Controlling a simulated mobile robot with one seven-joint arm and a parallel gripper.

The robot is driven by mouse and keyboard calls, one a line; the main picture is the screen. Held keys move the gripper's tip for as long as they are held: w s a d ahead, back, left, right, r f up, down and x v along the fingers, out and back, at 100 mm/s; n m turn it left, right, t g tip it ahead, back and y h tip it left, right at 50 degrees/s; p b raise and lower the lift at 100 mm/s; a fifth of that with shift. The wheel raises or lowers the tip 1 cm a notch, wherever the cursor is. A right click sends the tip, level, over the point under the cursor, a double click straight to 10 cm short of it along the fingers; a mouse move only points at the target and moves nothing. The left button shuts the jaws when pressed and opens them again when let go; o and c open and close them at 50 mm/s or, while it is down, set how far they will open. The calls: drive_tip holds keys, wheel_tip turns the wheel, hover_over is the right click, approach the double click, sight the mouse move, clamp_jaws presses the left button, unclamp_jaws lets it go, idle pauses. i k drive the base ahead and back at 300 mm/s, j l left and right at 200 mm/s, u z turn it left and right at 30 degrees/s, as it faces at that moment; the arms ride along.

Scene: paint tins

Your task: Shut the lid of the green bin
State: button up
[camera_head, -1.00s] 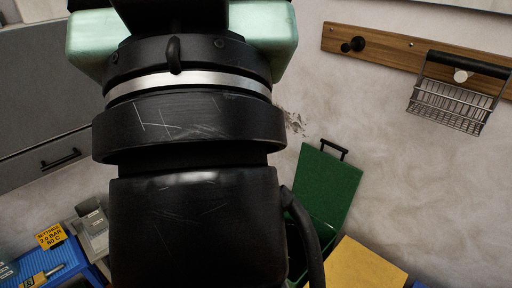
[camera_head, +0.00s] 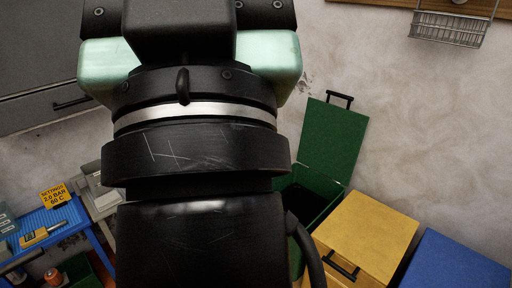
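The green bin (camera_head: 318,196) stands against the wall, right of my arm in the head view. Its green lid (camera_head: 334,138) is open and stands up, leaning back toward the wall, with a black handle (camera_head: 340,97) at its top edge. The dark inside of the bin shows in part; its left and front parts are hidden behind my arm. My arm fills the middle left of the view, close to the camera. The fingers of my gripper are not visible.
A yellow bin (camera_head: 372,228) with a shut lid and black handle stands right of the green bin, and a blue one (camera_head: 455,264) stands further right. A blue table (camera_head: 52,226) with tools is at lower left. A wire basket (camera_head: 447,29) hangs on the wall.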

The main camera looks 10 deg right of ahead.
sight(332, 136)
drive_tip(key=i+z, duration=0.3)
drive_tip(key=i, duration=0.75)
drive_tip(key=i+j+z, duration=0.1)
drive_tip(key=i+z, duration=0.2)
drive_tip(key=i, duration=0.7)
